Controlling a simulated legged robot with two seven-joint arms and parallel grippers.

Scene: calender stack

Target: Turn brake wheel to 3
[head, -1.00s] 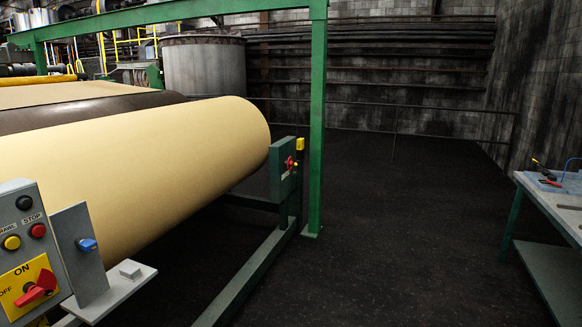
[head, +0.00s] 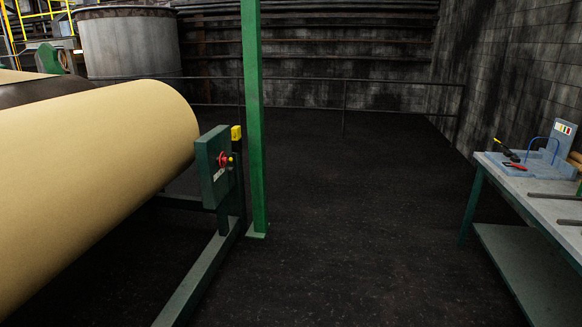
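A small red wheel-like knob (head: 223,160) sits on the front of a green box (head: 211,172) on a post, beside the end of the large tan roll (head: 95,165). It may be the brake wheel, but it is too small to read any number or setting. A yellow part (head: 236,133) stands at the box's upper right. Neither of my grippers shows in the head view.
A green upright post (head: 252,110) stands just behind the box, with a dark green floor beam (head: 200,272) running toward me. A workbench (head: 535,182) with tools is at the right. Dark open floor (head: 350,220) lies between them.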

